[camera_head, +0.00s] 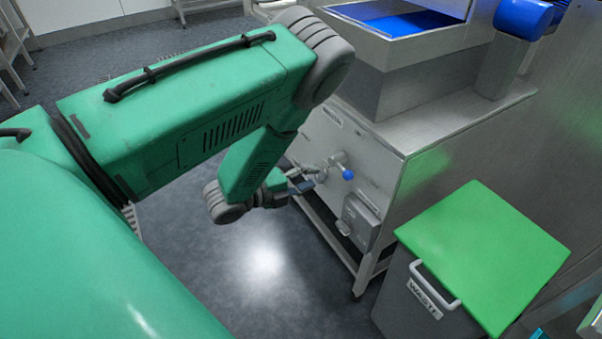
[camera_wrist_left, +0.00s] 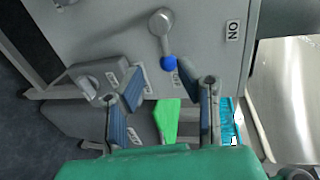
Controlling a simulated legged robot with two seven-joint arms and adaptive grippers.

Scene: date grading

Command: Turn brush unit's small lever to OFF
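The brush unit's steel side panel (camera_head: 318,135) is at the centre of the head view. A grey lever with a blue ball knob (camera_head: 347,174) sticks out from it. In the wrist view the lever (camera_wrist_left: 160,40) hangs from its round pivot, with its blue ball (camera_wrist_left: 168,63) at the bottom. An ON label (camera_wrist_left: 232,31) is right of it; a label by the ball is partly hidden. My left gripper (camera_head: 303,181) is left of the knob. In the wrist view its fingers (camera_wrist_left: 160,88) are apart, the ball just beyond their tips, nothing between them. My right gripper is not in view.
A small grey box (camera_head: 360,222) with a knob is below the lever on the panel. A grey waste bin (camera_head: 402,300) with a green lid (camera_head: 485,252) stands at the right front. A hopper with a blue inside (camera_head: 420,22) is above. The floor (camera_head: 265,275) below my arm is clear.

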